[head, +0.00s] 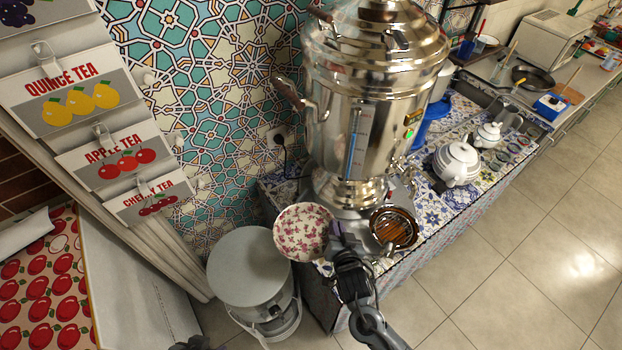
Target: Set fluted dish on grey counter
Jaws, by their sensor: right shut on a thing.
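The fluted dish (300,230) is white with a pink floral pattern. It is at my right gripper (334,238), which is shut on its right rim. The dish is tilted, with its inside facing the camera, between the samovar base and a round grey-topped bin. I cannot tell whether it touches anything below. My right arm reaches up from the bottom edge. A small dark piece at the bottom edge, left of centre, seems to be part of my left gripper (190,344); its jaws cannot be made out. A grey counter (592,78) runs along the wall at the upper right.
The grey-topped bin (250,265) stands left of the table. White teapots (457,163) are to the right. Tea signs (75,100) hang at left. Open floor lies right.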

